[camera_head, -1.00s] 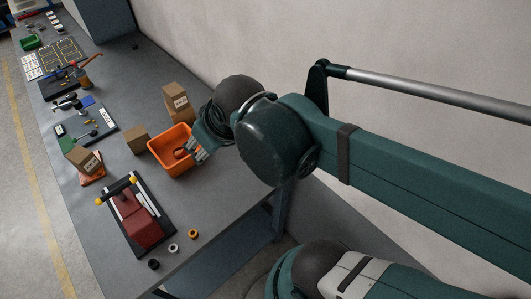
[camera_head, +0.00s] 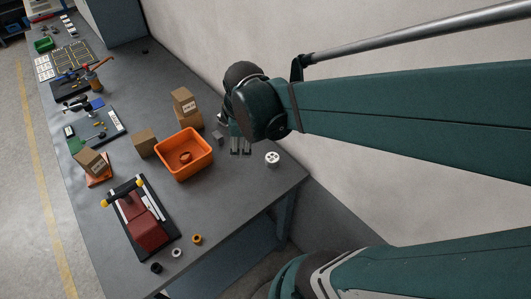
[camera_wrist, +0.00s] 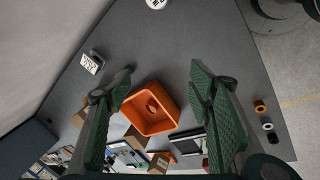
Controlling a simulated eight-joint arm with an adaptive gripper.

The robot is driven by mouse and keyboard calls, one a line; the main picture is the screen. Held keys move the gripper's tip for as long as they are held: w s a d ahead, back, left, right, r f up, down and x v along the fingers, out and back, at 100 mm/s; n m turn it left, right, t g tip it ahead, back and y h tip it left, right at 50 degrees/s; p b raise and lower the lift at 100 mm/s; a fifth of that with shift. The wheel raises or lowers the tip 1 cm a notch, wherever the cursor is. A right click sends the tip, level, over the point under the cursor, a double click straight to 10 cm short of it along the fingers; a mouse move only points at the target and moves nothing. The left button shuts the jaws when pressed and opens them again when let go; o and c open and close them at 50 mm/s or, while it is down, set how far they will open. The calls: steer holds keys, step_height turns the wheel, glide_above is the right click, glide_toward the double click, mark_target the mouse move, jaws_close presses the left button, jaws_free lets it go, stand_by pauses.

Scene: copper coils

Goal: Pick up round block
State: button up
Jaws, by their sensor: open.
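A white round block (camera_head: 272,158) with dark spots lies on the grey table near its right edge. It also shows at the top edge of the wrist view (camera_wrist: 156,4), partly cut off. My gripper (camera_head: 240,148) is above the table, left of the round block and right of the orange bin. It is open and empty, its two fingers wide apart in the wrist view (camera_wrist: 163,75). The round block is beyond the fingertips there, not between them.
The orange bin (camera_head: 205,142) holds a copper-coloured ring (camera_head: 186,156). Cardboard boxes (camera_head: 184,101) stand behind the bin. A red device (camera_head: 145,230) and small rings (camera_head: 197,239) lie toward the front.

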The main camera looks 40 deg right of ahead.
mark_target(272, 157)
steer(key=d+f+n+g, duration=0.1)
steer(key=d+f+n, duration=0.3)
steer(key=d+f, duration=0.1)
steer(key=d+f+n+g, duration=0.2)
steer(key=d+f+n, duration=0.3)
steer(key=d+f, duration=0.1)
steer(key=shift+s+d+f, duration=0.2)
steer(key=shift+d, duration=0.15)
steer(key=shift+s+d+f+n+g, duration=0.15)
steer(key=shift+d+f+n+g, duration=0.2)
steer(key=shift+f+n, duration=0.1)
steer(key=shift+f, duration=0.1)
steer(key=shift+d+f+b, duration=0.15)
steer(key=shift+f+b, duration=0.15)
steer(key=shift+f, duration=0.85)
steer(key=shift+f, duration=0.1)
steer(key=shift+d+f+b, duration=0.15)
steer(key=shift+f+b, duration=0.15)
steer(key=shift+f, duration=0.95)
steer(key=shift+d+f+b, duration=0.15)
steer(key=shift+f+b, duration=0.1)
steer(key=shift+f, duration=1)
steer(key=c, duration=1.1)
